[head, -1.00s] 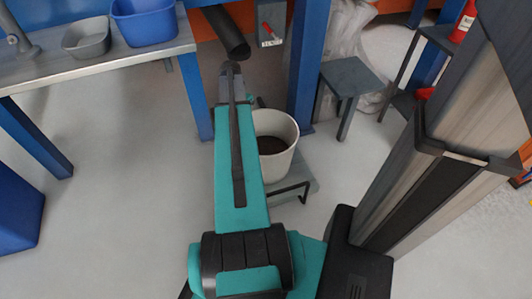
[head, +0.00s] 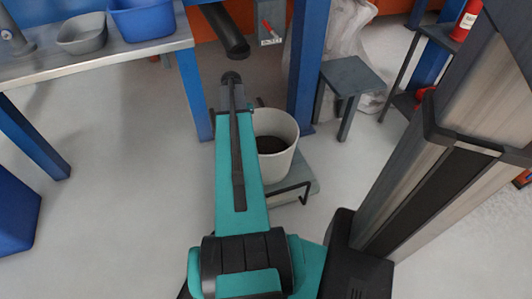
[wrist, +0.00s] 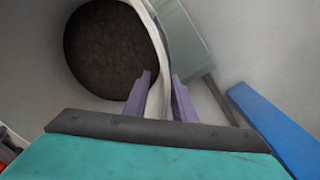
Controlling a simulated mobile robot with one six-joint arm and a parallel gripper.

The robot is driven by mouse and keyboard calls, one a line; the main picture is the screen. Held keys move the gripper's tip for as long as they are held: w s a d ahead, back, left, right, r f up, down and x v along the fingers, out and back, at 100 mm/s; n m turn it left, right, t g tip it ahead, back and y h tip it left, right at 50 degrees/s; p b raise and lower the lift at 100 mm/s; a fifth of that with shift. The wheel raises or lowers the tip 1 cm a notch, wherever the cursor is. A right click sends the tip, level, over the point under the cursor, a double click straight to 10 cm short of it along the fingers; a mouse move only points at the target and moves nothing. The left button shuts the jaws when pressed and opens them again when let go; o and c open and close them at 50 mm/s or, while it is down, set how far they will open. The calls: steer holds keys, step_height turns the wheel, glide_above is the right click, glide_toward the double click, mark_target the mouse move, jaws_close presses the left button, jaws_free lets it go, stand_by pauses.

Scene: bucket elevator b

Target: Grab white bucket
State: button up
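The white bucket (head: 283,160) stands upright on a low grey platform beside my arm in the head view. Dark material covers its inside bottom. In the wrist view, the bucket's curved rim (wrist: 158,30) passes between the two purple fingers of my gripper (wrist: 161,76). One finger is on the inner side of the wall and the other on the outer side. The fingers are apart, and I see no clear grip on the wall. My arm hides the gripper in the head view.
A dark chute (head: 229,35) hangs above the far end of my arm. A blue post (head: 306,75) stands just behind the bucket, with a grey stool (head: 352,75) to its right. A metal table (head: 110,55) carrying a grey tub and a blue tub is at left.

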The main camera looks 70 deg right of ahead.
jaws_close()
steer(key=shift+r, duration=0.1)
stand_by(1.3)
